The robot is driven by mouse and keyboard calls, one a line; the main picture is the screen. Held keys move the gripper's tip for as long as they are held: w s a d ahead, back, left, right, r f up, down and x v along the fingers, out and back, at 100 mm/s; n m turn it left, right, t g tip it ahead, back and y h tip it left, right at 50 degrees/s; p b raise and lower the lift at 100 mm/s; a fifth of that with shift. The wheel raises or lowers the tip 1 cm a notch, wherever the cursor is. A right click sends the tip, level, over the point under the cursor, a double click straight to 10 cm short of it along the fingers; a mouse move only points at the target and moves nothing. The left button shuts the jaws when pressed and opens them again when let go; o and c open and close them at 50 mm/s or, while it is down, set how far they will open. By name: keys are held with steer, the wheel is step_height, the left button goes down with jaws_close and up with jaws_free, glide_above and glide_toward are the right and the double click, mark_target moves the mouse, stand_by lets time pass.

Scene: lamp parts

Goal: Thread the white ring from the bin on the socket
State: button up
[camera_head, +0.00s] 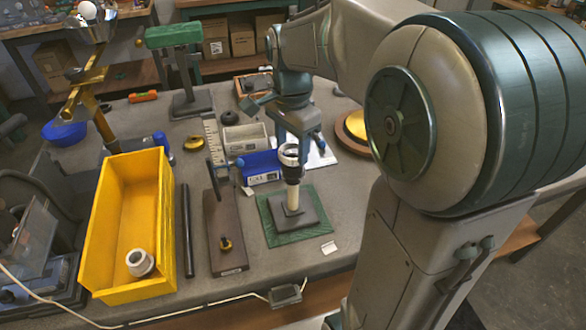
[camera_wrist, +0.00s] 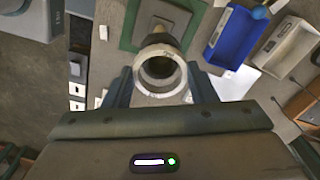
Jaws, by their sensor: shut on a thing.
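My gripper (camera_head: 290,138) points down over the lamp stand and is shut on a white ring (camera_head: 289,151). In the wrist view the ring (camera_wrist: 161,73) sits upright to the camera between the two fingers (camera_wrist: 160,88), its hole open toward me. The dark socket (camera_head: 292,174) tops a cream post on a grey square base (camera_head: 292,215). The ring is at or just above the socket's top; I cannot tell whether it is around it. In the wrist view the socket (camera_wrist: 158,41) shows just beyond the ring. Another white ring (camera_head: 140,263) lies in the yellow bin (camera_head: 168,220).
The stand is on a green mat (camera_head: 267,237). A blue box (camera_head: 262,168) is close behind it. A brown board with an upright (camera_head: 226,245) and a dark rod (camera_head: 187,230) lie between the mat and bin. A small white tag (camera_head: 329,248) lies in front.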

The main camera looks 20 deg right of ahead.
steer(key=shift+f+b, duration=0.95)
steer(key=shift+f, duration=0.35)
steer(key=shift+f+b, duration=0.4)
steer(key=shift+f, duration=0.3)
stand_by(0.7)
steer(key=o, duration=0.4)
steer(key=shift+c, duration=0.2)
steer(key=c, duration=0.5)
steer(key=shift+s+f, duration=0.15)
steer(key=shift+f, duration=0.05)
steer(key=shift+c, duration=0.4)
